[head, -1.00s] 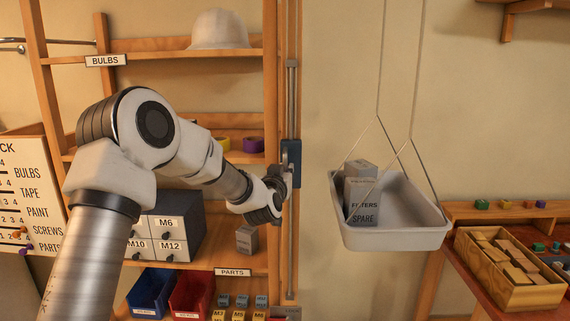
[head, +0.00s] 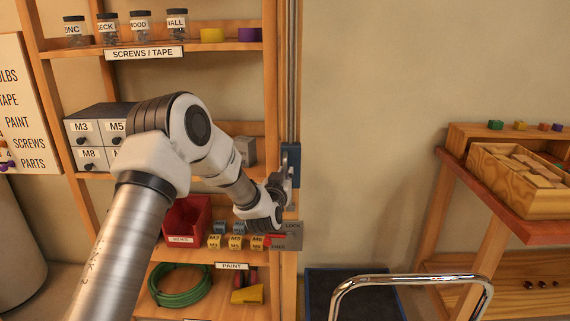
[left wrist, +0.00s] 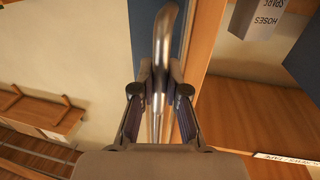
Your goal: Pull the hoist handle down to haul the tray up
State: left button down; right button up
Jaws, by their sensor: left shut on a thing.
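The hoist handle, a metal bar on a blue slider (head: 291,152), rides a vertical rail on the shelf's right post. My left gripper (head: 284,184) is shut on the bar. In the left wrist view the hoist handle (left wrist: 166,35) passes between the two fingers of the left gripper (left wrist: 160,82). The slider sits a little above a grey plate marked LOCK and FREE (head: 291,228); its red lever (head: 276,238) is beside FREE. The tray is outside both current views. My right gripper is not in view.
The shelf holds a drawer cabinet (head: 92,112), a red bin (head: 187,222) and a green hose coil (head: 180,286). At right, a wooden bench carries a box (head: 515,180). A bent chrome rail (head: 410,279) stands low in front, near a dark mat (head: 352,290).

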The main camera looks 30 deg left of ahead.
pick_arm(q)
notch_tip(320, 180, down, 6)
jog(key=shift+r+b, duration=0.1)
jog(key=shift+b, duration=1.1)
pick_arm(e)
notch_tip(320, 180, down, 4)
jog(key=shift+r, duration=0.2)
pick_arm(q)
jog(key=c, duration=1.2)
grip_release()
jog(key=shift+s+d, duration=0.1)
jog(key=shift+s, duration=0.2)
jog(key=v, duration=1.1)
jog(key=shift+s+d, duration=0.1)
jog(key=shift+s, duration=0.1)
